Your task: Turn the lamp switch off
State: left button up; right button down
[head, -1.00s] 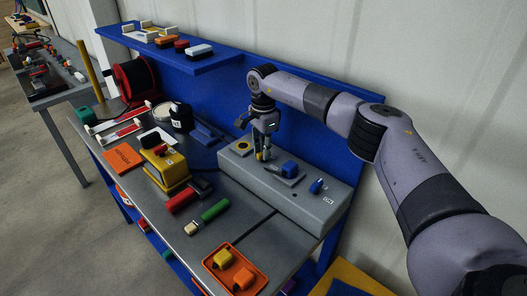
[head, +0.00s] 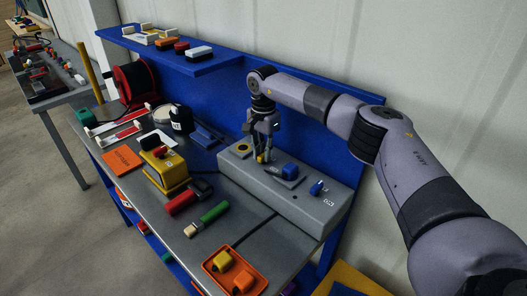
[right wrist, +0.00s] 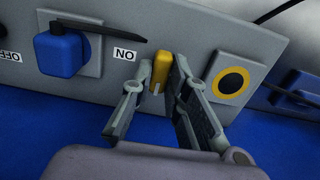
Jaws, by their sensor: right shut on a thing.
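A grey control box (head: 300,206) sits on the bench top. It carries a blue switch (right wrist: 62,52) on a grey plate between an OFF label (right wrist: 9,57) and an ON label (right wrist: 124,55); the switch shows in the head view too (head: 289,170). A dark bar crosses above the switch towards the ON side. My right gripper (right wrist: 158,76) is at the box, beside the ON label, shut on a small upright yellow piece (right wrist: 161,69). In the head view my right gripper (head: 263,156) hides part of that piece. My left gripper is out of view.
A yellow ring with a black centre (right wrist: 231,82) lies close to my right gripper. A blue knob (head: 317,187) is at the box's near end. A blue shelf (head: 180,62) hangs behind.

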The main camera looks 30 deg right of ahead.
jog(key=c, duration=1.6)
grip_release()
jog(key=shift+o, duration=0.2)
jog(key=shift+r, duration=0.1)
notch_tip(320, 180, up, 12)
